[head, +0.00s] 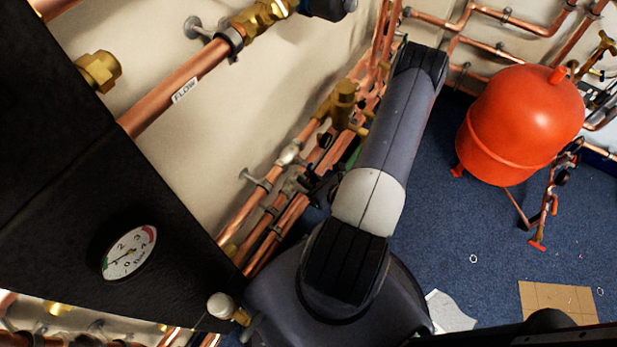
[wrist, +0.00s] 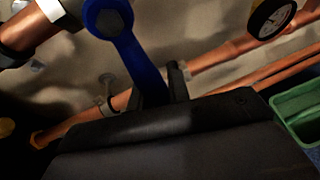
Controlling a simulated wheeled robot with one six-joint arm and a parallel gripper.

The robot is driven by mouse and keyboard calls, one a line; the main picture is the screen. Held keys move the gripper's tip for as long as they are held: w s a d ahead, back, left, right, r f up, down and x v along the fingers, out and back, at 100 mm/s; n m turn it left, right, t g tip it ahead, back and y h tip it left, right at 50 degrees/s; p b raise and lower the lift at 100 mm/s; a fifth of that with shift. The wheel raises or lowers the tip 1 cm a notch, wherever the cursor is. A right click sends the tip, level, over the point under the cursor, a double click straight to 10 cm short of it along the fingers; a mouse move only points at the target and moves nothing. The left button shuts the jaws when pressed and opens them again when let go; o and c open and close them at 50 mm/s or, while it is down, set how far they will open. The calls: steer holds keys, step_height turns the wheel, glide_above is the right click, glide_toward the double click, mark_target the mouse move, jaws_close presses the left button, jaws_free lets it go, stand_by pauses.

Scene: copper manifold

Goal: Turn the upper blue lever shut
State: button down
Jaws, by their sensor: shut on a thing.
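The blue lever (wrist: 138,62) shows in the wrist view. Its round hub is at the top, on a copper pipe, and its flat handle slants down and to the right. My gripper (wrist: 157,90) is at the lower end of the handle, with a dark finger on each side. It is shut on the handle. The dark gripper body hides what lies below. In the head view my arm reaches up and away, and neither the gripper nor the lever can be made out for certain.
Copper pipes (wrist: 230,52) run close behind the gripper, with a round gauge (wrist: 271,17) at upper right and a green container (wrist: 297,108) at right. In the head view a red tank (head: 522,120) stands right of my arm. Blue floor (head: 440,235) is mostly open there.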

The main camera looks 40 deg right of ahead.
steer(key=shift+s+a+f, duration=0.15)
steer(key=shift+a, duration=0.15)
steer(key=c, duration=1.6)
jaws_free()
steer(key=shift+o, duration=1.3)
steer(key=shift+d, duration=0.1)
steer(key=shift+v, duration=0.8)
steer(key=p+v, duration=0.2)
steer(key=v, duration=0.7)
steer(key=shift+b+x, duration=1)
steer(key=shift+x, duration=4.3)
